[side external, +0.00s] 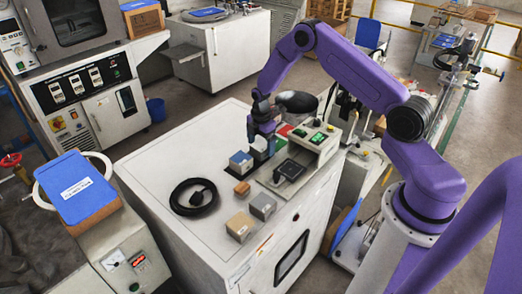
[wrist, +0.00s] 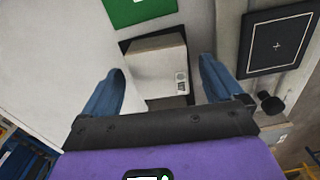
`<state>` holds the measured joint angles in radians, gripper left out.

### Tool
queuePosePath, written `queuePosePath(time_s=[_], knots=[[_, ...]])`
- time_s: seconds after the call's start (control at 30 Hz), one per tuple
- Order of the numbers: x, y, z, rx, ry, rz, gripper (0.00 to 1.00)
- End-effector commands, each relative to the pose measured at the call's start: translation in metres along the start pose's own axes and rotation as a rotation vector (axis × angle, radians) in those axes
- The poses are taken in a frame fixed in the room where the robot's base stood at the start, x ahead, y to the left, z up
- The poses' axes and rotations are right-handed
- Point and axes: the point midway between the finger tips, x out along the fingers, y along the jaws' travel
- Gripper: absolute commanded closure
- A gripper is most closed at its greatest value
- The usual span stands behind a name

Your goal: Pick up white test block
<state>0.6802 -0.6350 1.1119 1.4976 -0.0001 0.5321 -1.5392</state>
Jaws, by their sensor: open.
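The white test block (wrist: 155,62) stands on a dark patch on the white cabinet top (wrist: 60,75). A small label mark shows on its near face. In the wrist view my gripper (wrist: 163,70) is open, with one blue finger to the left of the block and one to its right. A gap shows between each finger and the block; I cannot tell how deep the fingers reach. In the side view my gripper (side external: 260,143) points down over the row of blocks, and the arm partly hides the white block there.
An orange block (side external: 242,188), tan block (side external: 240,227) and grey block (side external: 262,206) stand nearer the front. A coiled black cable (side external: 193,197) lies left. A black pad (wrist: 279,40) lies right.

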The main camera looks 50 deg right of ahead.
Motion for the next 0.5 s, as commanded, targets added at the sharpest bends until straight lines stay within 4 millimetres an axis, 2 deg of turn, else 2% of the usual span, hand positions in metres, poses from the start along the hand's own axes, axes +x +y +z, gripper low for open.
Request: queuePosePath(time_s=[0.03, 0.17, 0.47, 0.5], knots=[[0.008, -0.001, 0.000, -0.001, 0.000, -0.002, 0.06], [0.019, -0.001, 0.000, -0.001, 0.000, -0.002, 0.06], [0.022, 0.000, 0.000, 0.000, 0.000, 0.001, 0.06], [0.022, 0.000, 0.000, 0.000, 0.000, 0.001, 0.16]])
